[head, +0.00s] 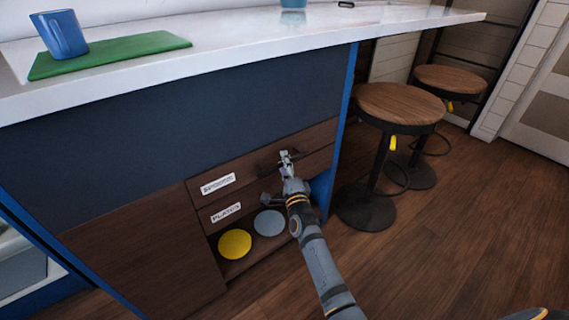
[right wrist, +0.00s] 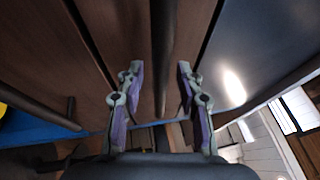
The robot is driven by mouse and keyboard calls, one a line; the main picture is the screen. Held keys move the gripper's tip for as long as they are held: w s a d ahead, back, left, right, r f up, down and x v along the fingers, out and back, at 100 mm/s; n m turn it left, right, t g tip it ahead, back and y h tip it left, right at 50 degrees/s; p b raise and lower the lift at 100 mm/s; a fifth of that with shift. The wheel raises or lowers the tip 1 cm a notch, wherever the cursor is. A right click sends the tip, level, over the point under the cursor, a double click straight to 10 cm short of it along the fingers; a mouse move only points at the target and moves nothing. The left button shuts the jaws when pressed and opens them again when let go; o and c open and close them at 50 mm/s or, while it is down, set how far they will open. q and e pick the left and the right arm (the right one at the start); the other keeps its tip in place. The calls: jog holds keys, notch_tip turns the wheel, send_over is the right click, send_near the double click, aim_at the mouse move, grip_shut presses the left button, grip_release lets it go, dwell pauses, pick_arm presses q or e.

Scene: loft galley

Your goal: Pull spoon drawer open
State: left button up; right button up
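The upper drawer (head: 240,172) is in the dark wood front under the counter. Its white label (head: 218,184) is too blurred to read surely. The drawer looks shut, its front in line with the cabinet. My right gripper (head: 286,156) is at this drawer's dark bar handle (right wrist: 162,50), near the right end of the front. In the right wrist view the gripper (right wrist: 160,82) is open, with the bar running between its two fingers. A gap shows on each side of the bar. My left gripper is not in view.
Two stools (head: 400,104) (head: 455,82) stand right. A blue mug (head: 61,35) and green board (head: 120,53) are on the counter.

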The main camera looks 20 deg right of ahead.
grip_shut()
jog(key=shift+s, duration=0.1)
dwell(0.3)
